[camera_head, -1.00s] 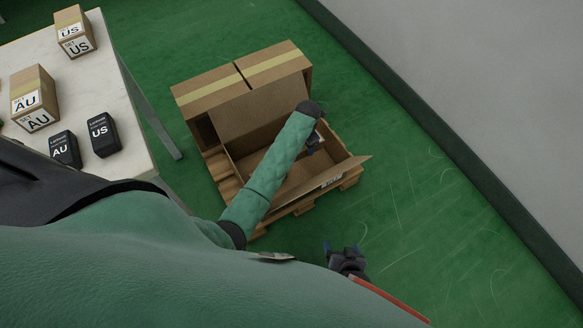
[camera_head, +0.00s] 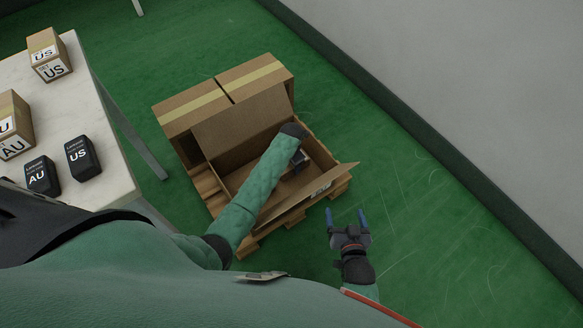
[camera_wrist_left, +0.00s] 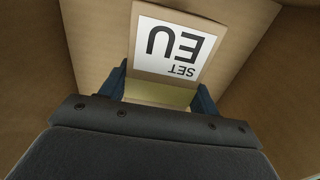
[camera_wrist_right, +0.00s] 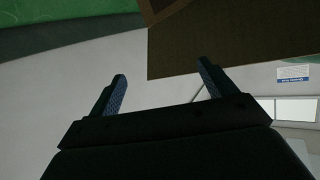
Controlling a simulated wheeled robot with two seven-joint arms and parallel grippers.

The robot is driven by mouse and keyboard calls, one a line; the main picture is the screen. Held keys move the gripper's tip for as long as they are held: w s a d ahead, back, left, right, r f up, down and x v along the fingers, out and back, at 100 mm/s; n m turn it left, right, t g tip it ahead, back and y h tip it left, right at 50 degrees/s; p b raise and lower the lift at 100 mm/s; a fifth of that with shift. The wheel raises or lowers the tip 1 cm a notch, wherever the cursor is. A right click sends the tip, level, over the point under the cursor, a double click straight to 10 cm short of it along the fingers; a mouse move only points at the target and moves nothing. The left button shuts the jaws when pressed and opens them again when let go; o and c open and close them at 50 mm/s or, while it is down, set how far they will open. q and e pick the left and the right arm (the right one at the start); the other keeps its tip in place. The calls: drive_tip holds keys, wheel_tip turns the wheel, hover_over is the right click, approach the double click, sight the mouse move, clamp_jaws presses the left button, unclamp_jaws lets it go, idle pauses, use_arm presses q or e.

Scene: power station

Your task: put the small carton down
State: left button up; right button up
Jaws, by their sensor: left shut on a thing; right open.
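The small carton (camera_wrist_left: 176,45) shows in the left wrist view, with a white label reading SET EU and a strip of yellowish tape. My left gripper (camera_wrist_left: 160,88) is shut on it, one blue finger at each side. The brown walls of the large open box (camera_wrist_left: 95,40) surround it. In the head view my left gripper (camera_head: 298,160) is inside the open box (camera_head: 240,135), and the carton is mostly hidden there. Whether the carton touches the box floor I cannot tell. My right gripper (camera_head: 348,218) is open and empty above the green floor, right of the box.
The open box stands on a wooden pallet (camera_head: 247,245) beside closed taped boxes (camera_head: 255,75). A white table (camera_head: 75,95) at left bears cartons marked US (camera_head: 48,58) and AU (camera_head: 14,125) and black adapters (camera_head: 82,158). The green floor right of the pallet is clear.

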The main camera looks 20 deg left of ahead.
use_arm(q)
wheel_tip(320, 180, down, 4)
drive_tip(key=shift+r+b, duration=0.25)
drive_tip(key=shift+b, duration=0.2)
use_arm(e)
drive_tip(key=w+r+t+y, duration=0.1)
drive_tip(key=w+r+t, duration=0.2)
drive_tip(key=r, duration=0.7)
drive_tip(key=shift+w, duration=0.15)
use_arm(q)
drive_tip(key=shift+f, duration=0.15)
use_arm(e)
drive_tip(key=shift+a+f, duration=0.1)
drive_tip(key=shift+f, duration=0.1)
use_arm(q)
drive_tip(key=o, duration=1)
drive_tip(key=shift+c, duration=0.2)
drive_tip(key=shift+o, duration=1.1)
